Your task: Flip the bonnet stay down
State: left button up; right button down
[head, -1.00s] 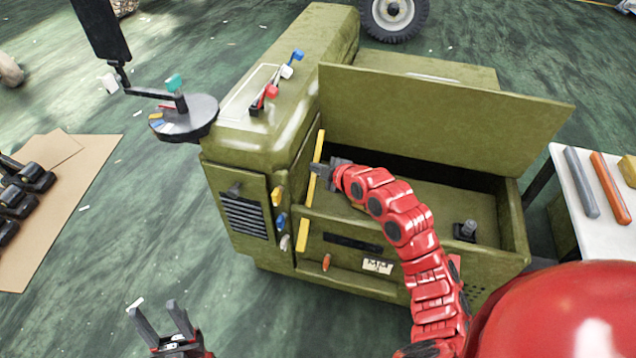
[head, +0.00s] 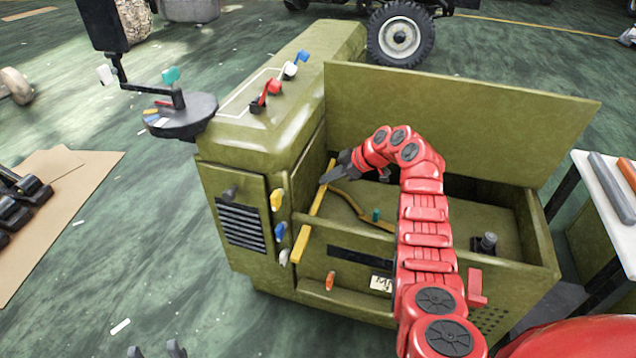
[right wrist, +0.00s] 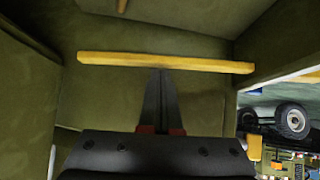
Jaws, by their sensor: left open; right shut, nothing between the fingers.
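The bonnet stay, which I take to be the long yellow bar (head: 313,215), slants at the left end of the green engine bay. Its upper end is inside the bay and its lower end is at the front wall. My right gripper (head: 324,181) is shut and empty, its tips at the bar's upper part. In the right wrist view the stay (right wrist: 165,62) lies across the picture just past the shut fingertips (right wrist: 160,72); I cannot tell whether they touch. The bonnet panel (head: 450,120) stands raised behind the bay. My left gripper (head: 157,351) is open, cut by the bottom edge.
A bent ochre strip (head: 350,204) lies in the bay. Coloured levers (head: 268,90) stand on the hood, and small coloured knobs (head: 280,230) are on the front. A round black tray (head: 185,118) is at left. A white table (head: 590,190) stands at right.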

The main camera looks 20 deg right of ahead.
jog(key=shift+w+d+f+b, duration=0.1)
jog(key=shift+w+f+b, duration=0.05)
jog(key=shift+f+b, duration=0.3)
jog(key=shift+w+d+f+b, duration=0.1)
jog(key=shift+f+b, duration=0.25)
jog(key=shift+f, duration=0.1)
